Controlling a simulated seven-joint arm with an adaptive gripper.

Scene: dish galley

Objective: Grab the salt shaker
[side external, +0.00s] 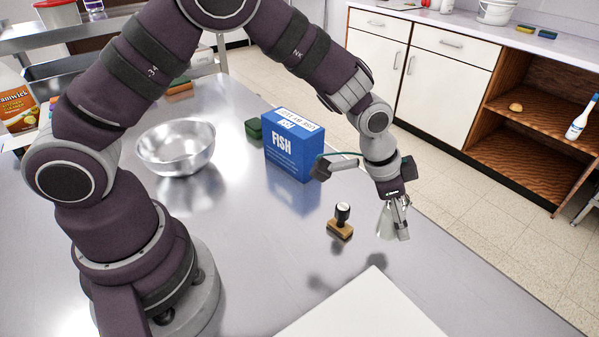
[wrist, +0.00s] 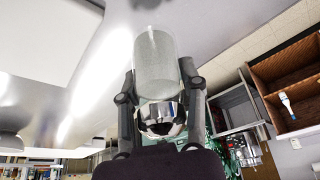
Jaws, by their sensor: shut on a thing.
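The salt shaker (wrist: 156,62) has a clear, frosted-looking body and a shiny metal cap. In the wrist view it sits between the two fingers of my gripper (wrist: 160,88), cap toward the palm and body pointing away. In the side external view my gripper (side external: 396,225) points down near the table's right edge, shut on the shaker (side external: 386,223), which is small and partly hidden by the fingers. The shaker appears to be held above the table, its shadow lying apart from it.
A stamp with a wooden base (side external: 340,230) stands just left of my gripper. A blue FISH box (side external: 288,152), a green block (side external: 253,129) and a metal bowl (side external: 176,150) stand farther back. A white board (side external: 365,308) lies in front. Cabinets (side external: 430,75) stand across the floor.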

